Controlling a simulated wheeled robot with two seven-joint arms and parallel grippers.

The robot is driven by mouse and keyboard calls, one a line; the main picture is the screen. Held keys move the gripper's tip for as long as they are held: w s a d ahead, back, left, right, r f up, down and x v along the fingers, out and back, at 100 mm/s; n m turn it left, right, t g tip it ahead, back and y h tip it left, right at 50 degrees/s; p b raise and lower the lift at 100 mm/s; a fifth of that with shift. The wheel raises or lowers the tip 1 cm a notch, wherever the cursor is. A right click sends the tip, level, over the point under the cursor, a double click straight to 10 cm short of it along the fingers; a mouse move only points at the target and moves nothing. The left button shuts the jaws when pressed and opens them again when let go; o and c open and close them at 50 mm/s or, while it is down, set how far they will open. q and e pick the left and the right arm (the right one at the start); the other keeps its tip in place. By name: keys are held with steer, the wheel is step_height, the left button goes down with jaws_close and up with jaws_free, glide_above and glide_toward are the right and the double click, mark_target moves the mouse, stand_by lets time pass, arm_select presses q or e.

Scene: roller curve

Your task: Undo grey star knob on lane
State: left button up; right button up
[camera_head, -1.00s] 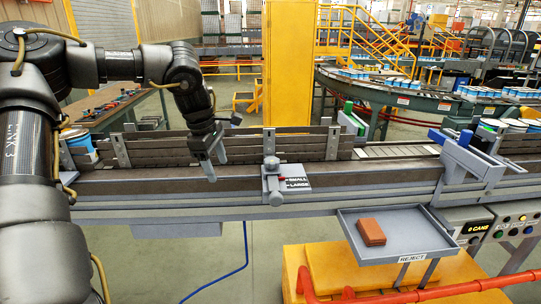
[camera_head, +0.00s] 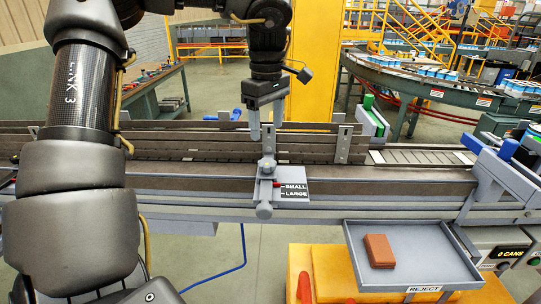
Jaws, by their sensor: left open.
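A grey bracket on the lane (camera_head: 276,190) carries a grey knob on top (camera_head: 267,164) and a rounded grey knob low on its front (camera_head: 264,211). Which one is star-shaped is too small to tell. A red pointer (camera_head: 257,183) sits near the SMALL line of the SMALL/LARGE label (camera_head: 294,190). My left gripper (camera_head: 267,137) points down just above the top knob, its two fingers apart and empty. Whether a finger touches the knob cannot be told. My right gripper is not in view.
Dark guide rails (camera_head: 200,140) run along the conveyor behind the bracket. The grey REJECT tray (camera_head: 430,265) holds a brown block (camera_head: 379,250) below the lane.

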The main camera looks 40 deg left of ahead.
mark_target(267, 162)
arm_select(q)
steer(key=f, duration=0.3)
steer(key=shift+a+f, duration=0.2)
steer(key=f, duration=0.1)
steer(key=f+p, duration=0.1)
steer(key=f, duration=0.3)
steer(key=shift+w+a+f, duration=0.1)
steer(key=shift+w+f, duration=0.15)
steer(key=shift+w, duration=0.1)
steer(key=shift+s+f, duration=0.1)
steer(key=shift+f, duration=0.5)
steer(key=c, duration=1)
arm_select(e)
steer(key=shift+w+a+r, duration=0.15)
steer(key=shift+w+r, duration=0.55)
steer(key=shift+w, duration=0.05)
